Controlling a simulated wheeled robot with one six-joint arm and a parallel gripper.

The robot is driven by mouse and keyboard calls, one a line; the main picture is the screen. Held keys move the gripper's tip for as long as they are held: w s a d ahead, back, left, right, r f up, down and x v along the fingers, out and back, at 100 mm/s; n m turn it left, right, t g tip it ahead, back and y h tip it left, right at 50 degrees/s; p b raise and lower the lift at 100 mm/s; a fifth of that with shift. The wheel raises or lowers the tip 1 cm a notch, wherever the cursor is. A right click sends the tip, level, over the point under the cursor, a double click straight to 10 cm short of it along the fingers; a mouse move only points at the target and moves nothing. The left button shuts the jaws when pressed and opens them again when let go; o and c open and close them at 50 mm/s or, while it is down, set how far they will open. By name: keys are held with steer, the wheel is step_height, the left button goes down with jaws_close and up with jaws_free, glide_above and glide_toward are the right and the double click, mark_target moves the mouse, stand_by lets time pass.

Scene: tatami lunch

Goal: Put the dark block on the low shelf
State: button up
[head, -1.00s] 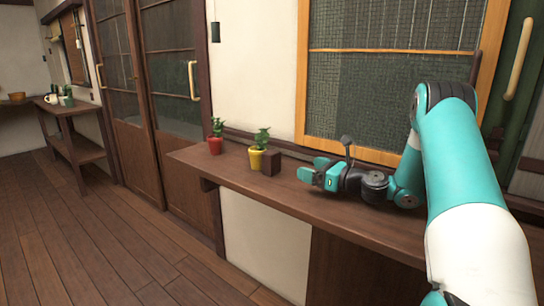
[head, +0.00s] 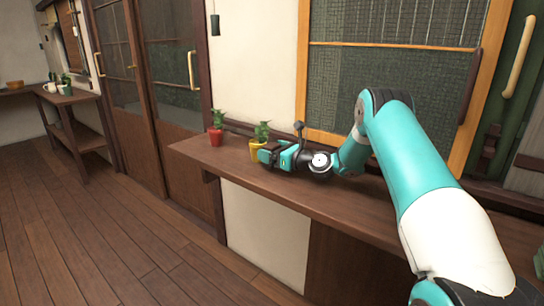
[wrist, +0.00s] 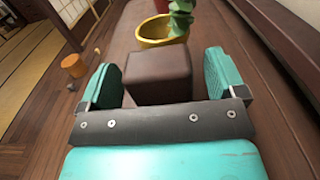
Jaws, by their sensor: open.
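The dark block (wrist: 158,74) is a small dark brown cube on the wooden counter (head: 300,192). In the wrist view it lies between and just ahead of the two teal fingers of my gripper (wrist: 165,82), with space on both sides. My gripper (head: 268,155) is open and low over the counter. In the head view it mostly hides the block. A table with a low shelf (head: 82,140) stands at the far left.
A yellow pot with a plant (head: 257,148) stands right behind the block; it also shows in the wrist view (wrist: 160,32). A red pot with a plant (head: 215,135) stands further left. A window and wall run behind the counter. The wooden floor (head: 110,240) is clear.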

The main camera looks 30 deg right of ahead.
steer(key=shift+w+a, duration=0.15)
steer(key=shift+w, duration=0.2)
steer(key=c, duration=1.1)
steer(key=shift+r, duration=0.1)
